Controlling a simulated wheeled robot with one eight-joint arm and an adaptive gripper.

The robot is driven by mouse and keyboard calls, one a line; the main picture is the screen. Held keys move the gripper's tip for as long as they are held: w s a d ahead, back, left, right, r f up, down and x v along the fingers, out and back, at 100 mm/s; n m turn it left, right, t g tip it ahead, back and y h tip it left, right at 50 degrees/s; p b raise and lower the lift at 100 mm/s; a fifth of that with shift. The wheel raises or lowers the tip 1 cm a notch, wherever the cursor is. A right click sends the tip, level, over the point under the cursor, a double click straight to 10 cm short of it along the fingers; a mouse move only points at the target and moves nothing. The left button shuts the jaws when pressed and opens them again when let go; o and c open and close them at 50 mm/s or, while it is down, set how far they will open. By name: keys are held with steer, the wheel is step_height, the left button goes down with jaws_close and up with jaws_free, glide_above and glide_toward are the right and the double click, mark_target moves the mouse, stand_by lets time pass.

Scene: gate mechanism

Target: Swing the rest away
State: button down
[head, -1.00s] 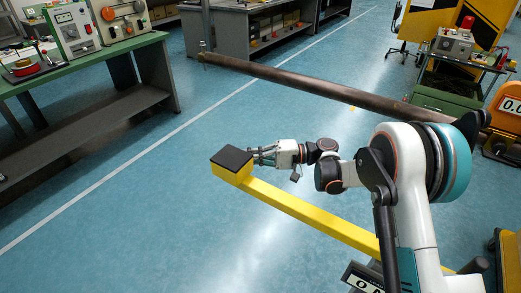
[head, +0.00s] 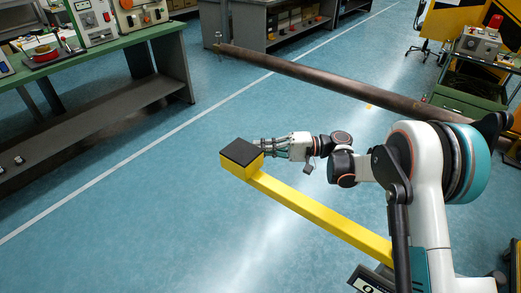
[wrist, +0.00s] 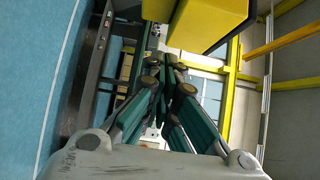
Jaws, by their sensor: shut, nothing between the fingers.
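The rest is a yellow arm (head: 320,216) ending in a yellow block with a black pad (head: 242,152) on top. It reaches out over the floor from the lower right in the head view. My gripper (head: 265,147) is shut and empty, with its fingertips right beside the right side of the block. I cannot tell whether they touch it. In the wrist view the closed fingers (wrist: 166,72) show below the yellow block (wrist: 205,22), which fills the top of the picture.
A long dark pole (head: 320,79) spans the area behind the rest. A green-topped bench (head: 110,47) with instruments stands at the left. A green cart (head: 465,85) stands at the far right. The blue floor left of the rest is clear.

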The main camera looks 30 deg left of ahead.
steer(key=w+a+p+v, duration=0.1)
steer(key=p+v, duration=0.2)
steer(key=v, duration=0.8)
steer(key=shift+w+p, duration=0.3)
steer(key=shift+w, duration=0.25)
steer(key=shift+d+r, duration=0.1)
